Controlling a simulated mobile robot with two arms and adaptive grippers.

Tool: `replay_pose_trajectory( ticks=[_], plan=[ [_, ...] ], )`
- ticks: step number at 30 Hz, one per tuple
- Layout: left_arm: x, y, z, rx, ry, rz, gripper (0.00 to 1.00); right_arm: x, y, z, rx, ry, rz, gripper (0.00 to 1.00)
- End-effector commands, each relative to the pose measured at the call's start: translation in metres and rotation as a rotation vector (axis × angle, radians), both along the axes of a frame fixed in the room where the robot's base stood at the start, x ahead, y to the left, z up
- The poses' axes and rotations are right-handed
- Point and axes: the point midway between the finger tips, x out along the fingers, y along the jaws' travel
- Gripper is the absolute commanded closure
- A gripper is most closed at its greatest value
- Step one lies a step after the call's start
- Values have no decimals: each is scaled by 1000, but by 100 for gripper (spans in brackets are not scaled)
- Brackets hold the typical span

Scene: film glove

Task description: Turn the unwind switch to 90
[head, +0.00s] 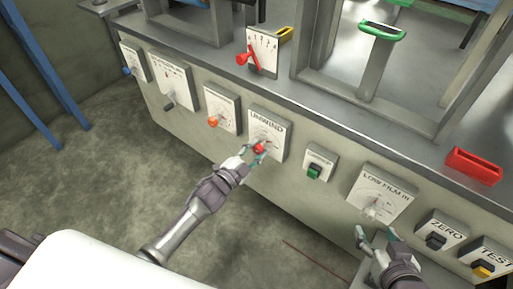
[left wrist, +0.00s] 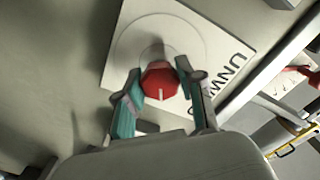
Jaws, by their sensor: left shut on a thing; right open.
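The unwind switch is a red knob (head: 259,149) on a pale panel (head: 277,128) labelled UNWIND on the machine's front. My left gripper (head: 254,155) is at the knob in the head view. In the left wrist view the red knob (left wrist: 160,80) sits between the two teal fingers (left wrist: 160,98), and a white mark shows on its face. The gripper is shut on it. The dial markings are too small to read. My right gripper (head: 376,236) is open and empty, just below the LOW FILM panel.
Left of the unwind panel is an orange-knob panel (head: 221,108); to its right is a green switch (head: 314,171). The LOW FILM panel (head: 384,193), ZERO switch (head: 436,240) and TEST switch (head: 484,268) stand further right. A red tray (head: 474,166) lies on the ledge.

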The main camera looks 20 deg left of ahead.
Motion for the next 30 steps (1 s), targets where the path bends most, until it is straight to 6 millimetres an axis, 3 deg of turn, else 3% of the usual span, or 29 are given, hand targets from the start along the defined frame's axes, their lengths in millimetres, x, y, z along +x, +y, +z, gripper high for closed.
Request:
replay_pose_trajectory(
  ticks=[15,30],
  plan=[
    [-1,-1,-1,386,-138,-1,97,1,0,0,1,-7,0,36],
    [-1,0,-1,510,-182,-1,97,6,3,6,12,-49,4,36]
  ],
)
